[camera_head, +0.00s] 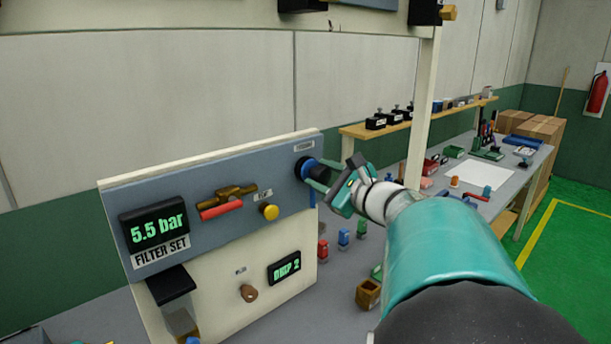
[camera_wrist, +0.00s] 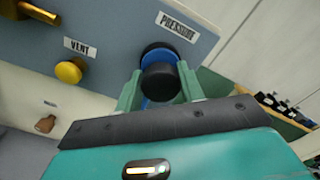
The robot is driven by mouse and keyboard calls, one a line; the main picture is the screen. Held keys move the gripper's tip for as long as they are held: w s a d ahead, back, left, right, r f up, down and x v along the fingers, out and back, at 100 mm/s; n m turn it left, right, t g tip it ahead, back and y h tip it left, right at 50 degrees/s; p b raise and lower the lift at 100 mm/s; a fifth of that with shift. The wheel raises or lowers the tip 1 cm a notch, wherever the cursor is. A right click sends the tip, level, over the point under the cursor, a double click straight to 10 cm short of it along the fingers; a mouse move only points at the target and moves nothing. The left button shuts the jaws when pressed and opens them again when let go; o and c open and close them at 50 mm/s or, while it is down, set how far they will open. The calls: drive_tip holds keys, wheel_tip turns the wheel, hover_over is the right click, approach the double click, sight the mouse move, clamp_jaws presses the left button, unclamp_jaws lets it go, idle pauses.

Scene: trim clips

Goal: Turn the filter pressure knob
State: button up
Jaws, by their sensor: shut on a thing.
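The filter pressure knob (camera_wrist: 160,79) is black with a blue ring behind it, under a label reading PRESSURE in the wrist view. It also shows in the head view (camera_head: 305,168) at the panel's upper right, partly hidden by my gripper. My gripper (camera_wrist: 158,92) is shut on the knob, with one green finger on each side of it. The gripper also shows in the head view (camera_head: 318,176), reaching in from the right. A display (camera_head: 157,226) on the panel reads 5.5 bar above the label FILTER SET.
A yellow vent knob (camera_head: 270,211) and a brass valve with a red handle (camera_head: 221,209) sit left of the pressure knob. Below are a DRIP 2 display (camera_head: 284,268) and a brown knob (camera_head: 249,293). A cream post (camera_head: 422,110) stands behind my arm. Small coloured parts lie on the bench.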

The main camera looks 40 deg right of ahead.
drive_tip(key=shift+n, duration=0.9)
drive_tip(key=o, duration=1)
drive_tip(key=shift+c, duration=0.2)
drive_tip(key=s, duration=1.3)
drive_tip(key=shift+s+d, duration=0.2)
drive_tip(key=shift+s, duration=0.2)
